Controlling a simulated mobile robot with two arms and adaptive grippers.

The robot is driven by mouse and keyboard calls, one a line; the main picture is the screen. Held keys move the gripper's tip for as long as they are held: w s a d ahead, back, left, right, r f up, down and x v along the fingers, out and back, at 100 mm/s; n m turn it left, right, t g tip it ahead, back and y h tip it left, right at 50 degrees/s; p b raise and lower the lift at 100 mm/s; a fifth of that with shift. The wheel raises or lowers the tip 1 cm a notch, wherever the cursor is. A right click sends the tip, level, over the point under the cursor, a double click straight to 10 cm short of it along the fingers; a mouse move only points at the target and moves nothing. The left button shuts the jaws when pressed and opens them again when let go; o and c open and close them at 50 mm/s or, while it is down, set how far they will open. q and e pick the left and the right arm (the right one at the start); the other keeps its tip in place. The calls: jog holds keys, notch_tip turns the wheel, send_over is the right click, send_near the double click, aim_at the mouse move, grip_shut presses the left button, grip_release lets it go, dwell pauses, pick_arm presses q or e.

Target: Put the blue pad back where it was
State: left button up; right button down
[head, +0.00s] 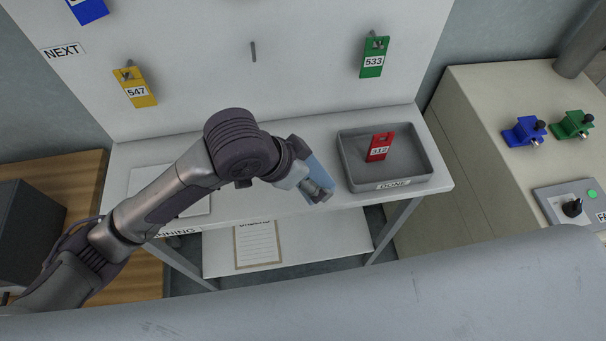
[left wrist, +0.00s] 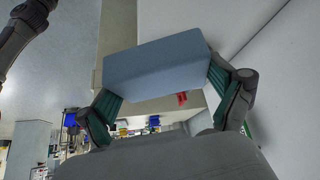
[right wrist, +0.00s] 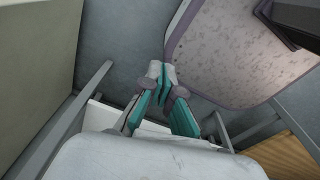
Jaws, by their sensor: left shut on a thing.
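The blue pad (head: 321,173) is a pale blue block held above the table, just left of the grey tray. My left gripper (head: 313,186) is shut on it. In the left wrist view the pad (left wrist: 158,65) sits between the two fingers (left wrist: 165,85), with one finger at each end. My right gripper is not seen in the head view. In the right wrist view its fingertips (right wrist: 162,72) are together with nothing between them.
A grey DONE tray (head: 408,183) holds a red tag (head: 380,147). A white plate (head: 150,184) lies on the left of the table, partly behind my arm. Yellow (head: 136,88) and green (head: 373,58) tags hang on the back board. A beige cabinet (head: 480,130) stands at right.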

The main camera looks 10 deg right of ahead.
pick_arm(q)
jog(key=shift+w+a+f, duration=0.1)
jog(key=shift+w+f, duration=0.1)
jog(key=shift+w, duration=0.05)
jog(key=w+a+f, duration=0.2)
jog(key=w+a+f+p, duration=0.1)
jog(key=w+a+f, duration=0.1)
jog(key=w, duration=0.1)
jog(key=w+a+f+p, duration=0.1)
jog(key=w+a, duration=0.1)
jog(key=w, duration=0.1)
jog(key=shift+a+f, duration=0.3)
jog(key=shift+f, duration=0.1)
jog(key=shift+w+a+f+p, duration=0.25)
jog(key=shift+f+p, duration=0.1)
jog(key=shift+f, duration=0.1)
notch_tip(320, 180, down, 3)
jog(key=shift+f+p, duration=0.15)
jog(key=shift+p, duration=0.4)
jog(key=shift+f, duration=0.25)
pick_arm(e)
jog(key=r, duration=0.3)
jog(key=shift+w+a+r, duration=0.15)
jog(key=shift+a+r, duration=0.15)
jog(key=shift+r, duration=0.05)
